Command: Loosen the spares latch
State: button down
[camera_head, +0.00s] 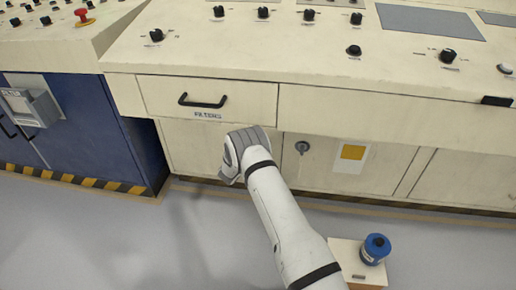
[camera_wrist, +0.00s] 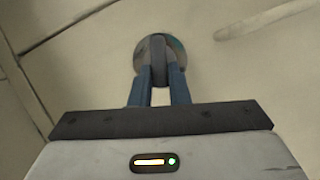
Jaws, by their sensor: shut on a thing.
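In the wrist view, a latch with a round metal plate and a dark grip (camera_wrist: 158,48) sits on a cream cabinet door. My gripper (camera_wrist: 159,76) has its two blue fingers shut on this grip, one on each side. In the head view, my wrist hides the held latch and my fingertips, low in front of the cream cabinet under the FILTERS drawer (camera_head: 207,97). No spares label can be read. A similar round latch (camera_head: 302,147) shows uncovered on the door to the right. The doors look closed.
A yellow-marked plate (camera_head: 352,153) is on the right door. A blue canister (camera_head: 375,248) stands on a small cream box (camera_head: 352,256) right of my arm. A blue cabinet (camera_head: 85,130) stands to the left. The console (camera_head: 300,55) overhangs the doors. The grey floor is clear at the left.

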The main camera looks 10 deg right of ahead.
jog(key=shift+w+f+n+h+b, duration=0.15)
jog(key=shift+n+h+b, duration=0.25)
jog(key=shift+n, duration=0.6)
jog(key=shift+a, duration=0.1)
jog(key=c, duration=1.4)
grip_release()
jog(key=p+v, duration=0.2)
jog(key=v, duration=0.6)
jog(key=shift+f, duration=0.2)
